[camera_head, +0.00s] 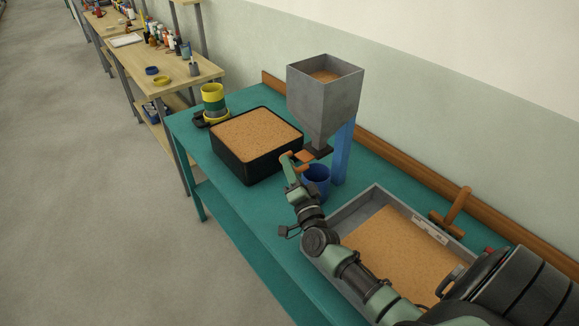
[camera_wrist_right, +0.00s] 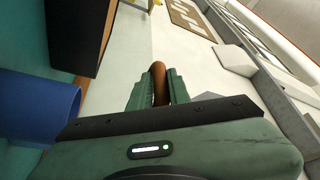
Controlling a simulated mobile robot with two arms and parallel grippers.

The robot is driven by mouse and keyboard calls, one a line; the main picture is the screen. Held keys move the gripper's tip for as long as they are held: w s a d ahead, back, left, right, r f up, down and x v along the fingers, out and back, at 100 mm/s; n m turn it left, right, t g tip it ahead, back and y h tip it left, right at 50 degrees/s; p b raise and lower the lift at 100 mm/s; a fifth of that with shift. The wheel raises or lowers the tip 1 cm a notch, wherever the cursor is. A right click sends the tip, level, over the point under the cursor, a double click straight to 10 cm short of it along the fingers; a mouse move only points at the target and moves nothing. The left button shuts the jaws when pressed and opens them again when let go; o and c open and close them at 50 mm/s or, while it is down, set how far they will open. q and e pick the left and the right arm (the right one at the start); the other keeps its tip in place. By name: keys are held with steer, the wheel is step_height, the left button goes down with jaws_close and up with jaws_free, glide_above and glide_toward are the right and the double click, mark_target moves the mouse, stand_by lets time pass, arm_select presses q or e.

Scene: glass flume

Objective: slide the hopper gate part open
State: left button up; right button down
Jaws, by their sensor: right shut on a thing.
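The grey hopper (camera_head: 325,100) stands on a blue post (camera_head: 342,152) at the back of the teal bench, with tan grain showing in its open top. An orange-brown gate piece (camera_head: 304,156) sticks out to the left below the hopper's spout. My right gripper (camera_head: 290,161) is at the outer end of this gate. In the wrist view, the green fingers of the right gripper (camera_wrist_right: 158,88) are shut on a brown rounded handle (camera_wrist_right: 160,84). How far the gate is open cannot be told. My left gripper is not in view.
A blue cup (camera_head: 316,178) stands below the spout, close to my right gripper; it also shows in the wrist view (camera_wrist_right: 38,108). A black tub (camera_head: 245,168) of grain is to the left. A grey tray (camera_head: 350,206) of grain and a wooden-handled tool (camera_head: 456,206) are to the right.

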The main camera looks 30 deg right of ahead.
steer(key=shift+r, duration=0.1)
stand_by(0.7)
steer(key=shift+a, duration=0.9)
steer(key=c, duration=1.4)
jaws_free()
steer(key=shift+o, duration=0.2)
steer(key=shift+s, duration=0.15)
steer(key=b+v, duration=0.1)
steer(key=v, duration=0.6)
steer(key=shift+s, duration=0.3)
